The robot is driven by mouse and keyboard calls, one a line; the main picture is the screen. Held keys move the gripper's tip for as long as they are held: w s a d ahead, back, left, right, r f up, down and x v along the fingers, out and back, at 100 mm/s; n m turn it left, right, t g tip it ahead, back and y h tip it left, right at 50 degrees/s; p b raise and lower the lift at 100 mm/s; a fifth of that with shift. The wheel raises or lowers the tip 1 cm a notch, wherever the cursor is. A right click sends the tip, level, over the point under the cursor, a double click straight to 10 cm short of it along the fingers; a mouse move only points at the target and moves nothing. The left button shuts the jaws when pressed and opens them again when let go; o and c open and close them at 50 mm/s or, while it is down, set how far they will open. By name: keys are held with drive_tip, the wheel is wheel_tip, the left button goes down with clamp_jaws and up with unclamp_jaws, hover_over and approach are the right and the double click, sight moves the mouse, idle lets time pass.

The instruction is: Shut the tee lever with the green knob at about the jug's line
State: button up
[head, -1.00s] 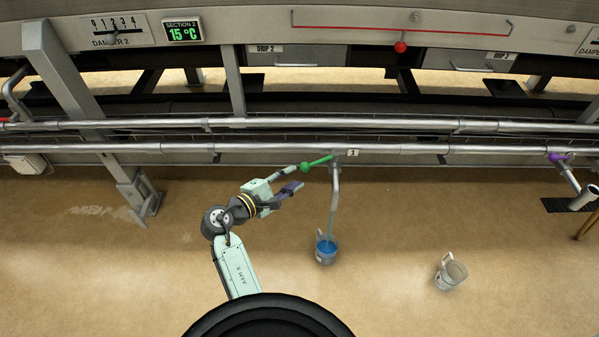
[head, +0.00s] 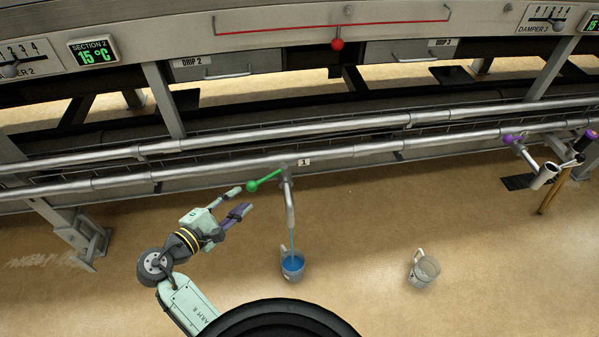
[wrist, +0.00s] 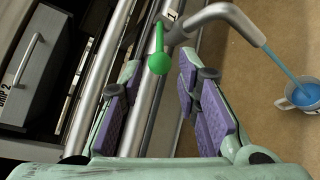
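The green tee lever (head: 266,180) with its round knob sticks out to the left from the tee marked 1 on the lower pipe. In the wrist view the green knob (wrist: 158,63) shows beyond the fingertips, between their lines. My gripper (head: 239,200) is open and empty, its fingers pointing toward the knob from the left and below. The purple finger pads (wrist: 208,112) are apart, with nothing between them. A spout (head: 290,205) bends down from the tee, and a blue stream runs from it into the jug (head: 292,266), which holds blue liquid.
A second jug (head: 424,270) stands on the floor to the right. Another outlet with a purple lever (head: 513,139) is at far right. Two long pipes (head: 350,152) cross behind. A red ball handle (head: 338,44) hangs above. The floor between the jugs is clear.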

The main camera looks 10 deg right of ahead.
sight(262, 182)
drive_tip(key=x, duration=1.1)
drive_tip(key=shift+w+d, duration=0.2)
drive_tip(key=shift+d, duration=0.1)
drive_tip(key=shift+c, duration=0.2)
clamp_jaws()
idle(0.3)
